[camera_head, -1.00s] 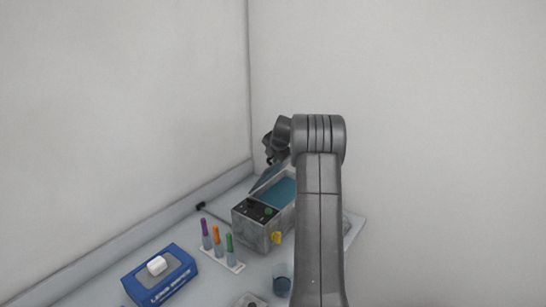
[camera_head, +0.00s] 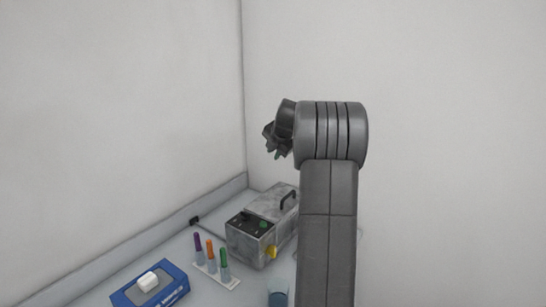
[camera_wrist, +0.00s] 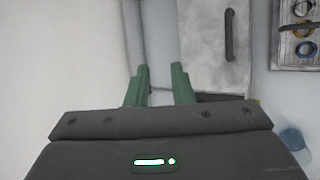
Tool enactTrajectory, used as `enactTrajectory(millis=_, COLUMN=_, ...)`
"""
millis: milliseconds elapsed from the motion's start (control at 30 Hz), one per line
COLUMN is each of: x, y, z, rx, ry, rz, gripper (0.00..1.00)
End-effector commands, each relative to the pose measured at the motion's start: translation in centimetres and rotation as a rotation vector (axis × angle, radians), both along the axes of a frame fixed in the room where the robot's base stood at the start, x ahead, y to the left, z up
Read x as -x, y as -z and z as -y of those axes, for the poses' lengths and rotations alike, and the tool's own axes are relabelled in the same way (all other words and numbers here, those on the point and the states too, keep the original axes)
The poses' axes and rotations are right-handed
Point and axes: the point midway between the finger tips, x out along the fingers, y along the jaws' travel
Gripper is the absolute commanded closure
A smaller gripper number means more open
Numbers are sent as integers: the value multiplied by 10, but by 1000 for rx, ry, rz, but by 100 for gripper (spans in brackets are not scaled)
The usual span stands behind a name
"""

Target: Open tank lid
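The grey metal tank (camera_head: 243,243) stands on the bench, with a control panel and green button on its near end and a yellow tap low down. Its lid (camera_head: 268,203) lies flat and closed over the top, with a dark handle (camera_head: 289,193). In the wrist view the lid (camera_wrist: 197,45) and its handle (camera_wrist: 229,36) show right of the fingers. My gripper (camera_wrist: 161,72) is open and empty, its green fingers apart. In the head view my gripper (camera_head: 276,148) hangs above the tank, clear of it. My arm hides the tank's right side.
A rack with purple, orange and green-capped bottles (camera_head: 211,261) stands left of the tank. A blue beaker (camera_head: 278,297) stands in front. A tray of rings (camera_wrist: 298,35) lies right of the lid.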

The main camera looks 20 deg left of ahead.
Motion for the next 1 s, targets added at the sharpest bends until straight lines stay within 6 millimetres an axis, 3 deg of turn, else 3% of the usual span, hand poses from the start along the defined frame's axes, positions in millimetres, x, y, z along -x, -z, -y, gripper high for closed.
enactTrajectory(millis=467, x=-5, y=6, z=-3, rx=0, ry=0, rz=0, gripper=79)
enactTrajectory(millis=1000, x=-52, y=76, z=-34, rx=1, ry=0, rz=-1, gripper=79)
